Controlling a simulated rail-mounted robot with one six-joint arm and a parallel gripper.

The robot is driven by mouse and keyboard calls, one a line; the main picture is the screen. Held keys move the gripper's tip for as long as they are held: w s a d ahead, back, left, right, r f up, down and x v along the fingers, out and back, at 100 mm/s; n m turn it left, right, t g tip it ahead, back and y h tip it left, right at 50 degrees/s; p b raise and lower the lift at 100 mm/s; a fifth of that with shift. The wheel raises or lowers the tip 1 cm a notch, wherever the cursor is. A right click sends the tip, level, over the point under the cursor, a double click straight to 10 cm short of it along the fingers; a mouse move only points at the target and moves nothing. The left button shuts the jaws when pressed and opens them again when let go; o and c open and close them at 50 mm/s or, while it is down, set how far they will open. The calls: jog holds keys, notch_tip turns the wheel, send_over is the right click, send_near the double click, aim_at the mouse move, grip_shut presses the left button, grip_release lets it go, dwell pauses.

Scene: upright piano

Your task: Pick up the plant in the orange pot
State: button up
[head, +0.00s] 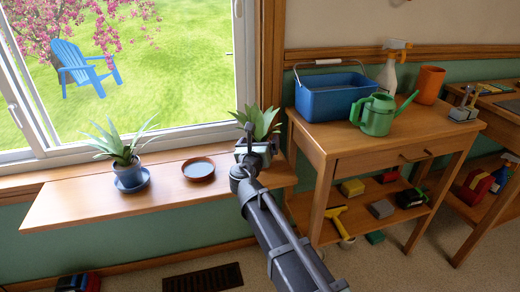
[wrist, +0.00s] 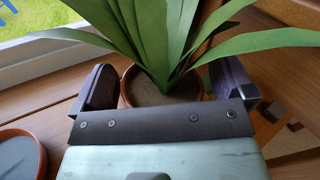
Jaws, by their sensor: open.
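The plant (wrist: 170,40) has long green leaves and stands upright in an orange pot (wrist: 126,88) with brown soil. In the head view its leaves (head: 260,120) show above the right end of the window shelf, and its pot is hidden behind my gripper (head: 254,150). In the wrist view my gripper (wrist: 163,86) is open, with one dark finger on each side of the pot. The gripper's body covers the near part of the pot. I cannot tell whether either finger touches it.
A terracotta saucer (head: 198,169) and a plant in a blue pot (head: 127,173) stand left on the shelf (head: 80,205). A wooden table (head: 340,140) to the right holds a blue bucket (head: 335,97), a green watering can (head: 376,118) and an empty orange pot (head: 429,85). The window is behind.

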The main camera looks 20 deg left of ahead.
aim_at(259, 138)
jog(key=shift+s, duration=0.1)
jog(key=c, duration=0.9)
notch_tip(259, 138, up, 20)
jog(key=p, duration=2)
jog(key=shift+a+r, duration=0.1)
